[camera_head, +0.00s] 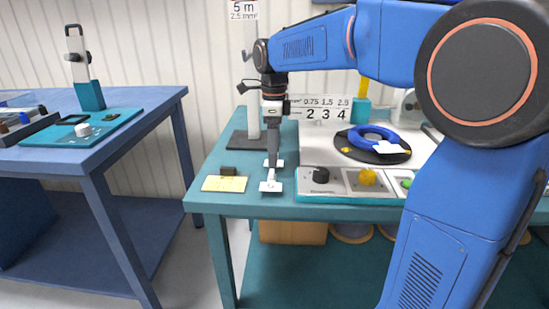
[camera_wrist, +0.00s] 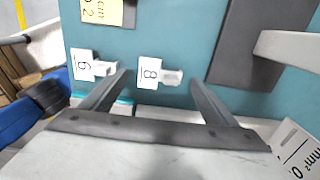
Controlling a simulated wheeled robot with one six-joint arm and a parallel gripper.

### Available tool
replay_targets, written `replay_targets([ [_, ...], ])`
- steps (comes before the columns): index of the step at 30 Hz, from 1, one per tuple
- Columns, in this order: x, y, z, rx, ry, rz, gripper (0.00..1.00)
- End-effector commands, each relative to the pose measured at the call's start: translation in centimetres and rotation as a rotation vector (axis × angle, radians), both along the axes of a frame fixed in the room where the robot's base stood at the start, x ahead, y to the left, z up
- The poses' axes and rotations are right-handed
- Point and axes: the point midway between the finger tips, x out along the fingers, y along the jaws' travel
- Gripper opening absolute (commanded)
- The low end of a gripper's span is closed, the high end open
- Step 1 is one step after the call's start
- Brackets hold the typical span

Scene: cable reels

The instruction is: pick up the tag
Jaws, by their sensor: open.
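Two small white tags lie on the teal bench top. The tag marked 8 (camera_wrist: 150,73) lies between my fingers in the wrist view, and in the head view it is a white patch (camera_head: 280,163) partly behind my gripper (camera_head: 273,160). The other tag (camera_wrist: 84,68), with a 6 or 9, lies left of my fingers in the wrist view and nearer the bench front in the head view (camera_head: 270,186). My gripper (camera_wrist: 157,82) is open and empty, pointing down over the bench. Its height above the tag is hard to tell.
A yellow card (camera_head: 224,184) and a dark block (camera_head: 228,170) lie left of the tags. A dark base plate (camera_wrist: 236,40) with a post is close behind. A panel with knobs (camera_head: 345,182) and a blue cable coil (camera_head: 374,137) lie right.

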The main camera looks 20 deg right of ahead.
Motion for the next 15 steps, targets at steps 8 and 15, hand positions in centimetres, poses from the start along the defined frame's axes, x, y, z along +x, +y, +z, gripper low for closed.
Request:
replay_targets([
  [8,0.0,-0.1,-2.4,0.0,0.0,0.0,0.81],
  [15,0.0,-0.1,-2.4,0.0,0.0,0.0,0.76],
])
